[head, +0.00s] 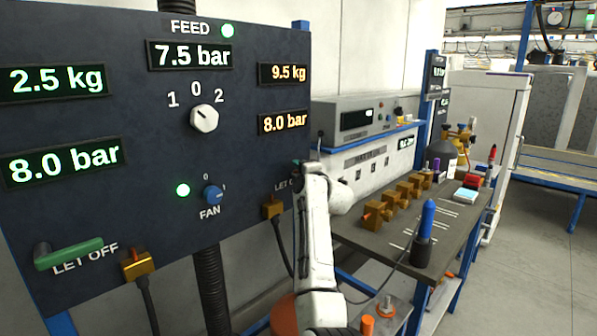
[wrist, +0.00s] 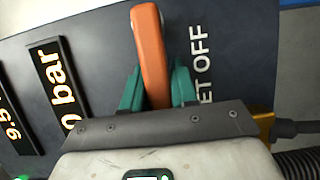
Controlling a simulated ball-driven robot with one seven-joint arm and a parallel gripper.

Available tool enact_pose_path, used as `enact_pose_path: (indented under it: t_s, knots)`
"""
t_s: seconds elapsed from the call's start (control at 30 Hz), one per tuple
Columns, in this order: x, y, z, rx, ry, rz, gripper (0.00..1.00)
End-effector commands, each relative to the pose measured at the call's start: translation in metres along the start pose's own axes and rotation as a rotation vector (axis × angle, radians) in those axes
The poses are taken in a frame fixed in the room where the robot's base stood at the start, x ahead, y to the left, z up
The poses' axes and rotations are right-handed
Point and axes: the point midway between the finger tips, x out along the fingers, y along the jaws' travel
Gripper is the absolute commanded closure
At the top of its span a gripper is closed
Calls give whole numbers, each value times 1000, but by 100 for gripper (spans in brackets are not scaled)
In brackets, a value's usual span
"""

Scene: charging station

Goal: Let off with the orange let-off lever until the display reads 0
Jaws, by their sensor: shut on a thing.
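The orange let-off lever (wrist: 150,50) stands out from the dark panel in the wrist view. My gripper (wrist: 158,82) has its green fingers on both sides of the lever and is shut on it. In the head view my white arm reaches to the panel's right edge and hides the lever and most of the LET OFF label. The right-hand orange display (head: 284,122) reads 8.0 bar, with 9.5 kg on the display above it (head: 284,73). The wrist view shows part of the bar display (wrist: 57,84), tilted.
A green lever (head: 68,254) sits at the panel's lower left, below green displays of 2.5 kg and 8.0 bar. The FEED display (head: 189,55) reads 7.5 bar. A selector knob (head: 204,118) and blue FAN knob (head: 212,195) are mid-panel. A workbench (head: 392,240) with brass fittings stands right of my arm.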

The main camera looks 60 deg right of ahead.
Motion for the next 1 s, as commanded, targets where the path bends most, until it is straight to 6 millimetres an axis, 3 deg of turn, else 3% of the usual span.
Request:
enact_pose_path:
  t_s: [0.37, 1.0]
  knots:
    - [0, 11, 2, 155, -1, -71, 100]
    - [6, 40, 16, 709, -4, -299, 100]
